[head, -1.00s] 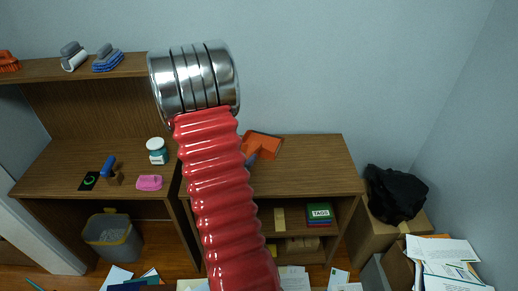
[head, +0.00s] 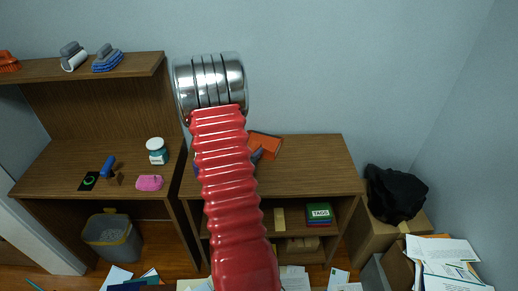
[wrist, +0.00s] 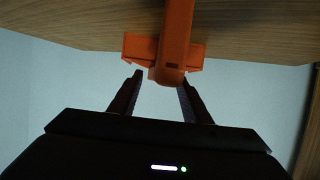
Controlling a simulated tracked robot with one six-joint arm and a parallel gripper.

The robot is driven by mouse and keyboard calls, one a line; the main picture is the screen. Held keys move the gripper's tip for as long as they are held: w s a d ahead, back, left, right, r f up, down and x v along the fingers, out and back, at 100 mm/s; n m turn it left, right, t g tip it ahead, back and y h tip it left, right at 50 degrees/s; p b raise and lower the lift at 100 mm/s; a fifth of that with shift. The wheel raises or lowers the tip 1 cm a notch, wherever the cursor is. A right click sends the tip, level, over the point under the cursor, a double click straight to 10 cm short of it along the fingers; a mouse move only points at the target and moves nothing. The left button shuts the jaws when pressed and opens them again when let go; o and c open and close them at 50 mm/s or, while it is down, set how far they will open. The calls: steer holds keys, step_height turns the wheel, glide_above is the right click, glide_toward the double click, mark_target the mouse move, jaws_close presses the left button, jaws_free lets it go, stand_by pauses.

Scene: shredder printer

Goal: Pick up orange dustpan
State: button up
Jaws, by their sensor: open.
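The orange dustpan (head: 267,144) lies on top of the low wooden cabinet in the head view, partly hidden behind my red arm. In the wrist view an orange piece that appears to be the dustpan (wrist: 175,40) runs down from the wooden surface, with short wings to each side. My gripper (wrist: 160,82) is open, and its two dark fingers point at this piece, one to each side of its lower end. I cannot tell whether they touch it. In the head view my arm hides most of the gripper.
The cabinet top (head: 315,175) is clear to the right of the dustpan. The desk on the left holds a jar (head: 157,151), a pink sponge (head: 149,183) and a blue-handled tool (head: 107,167). A black bag (head: 395,193) sits on a box at right.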

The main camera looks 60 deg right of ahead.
mark_target(257, 148)
steer(key=shift+x, duration=1.8)
steer(key=shift+c, duration=0.5)
jaws_close()
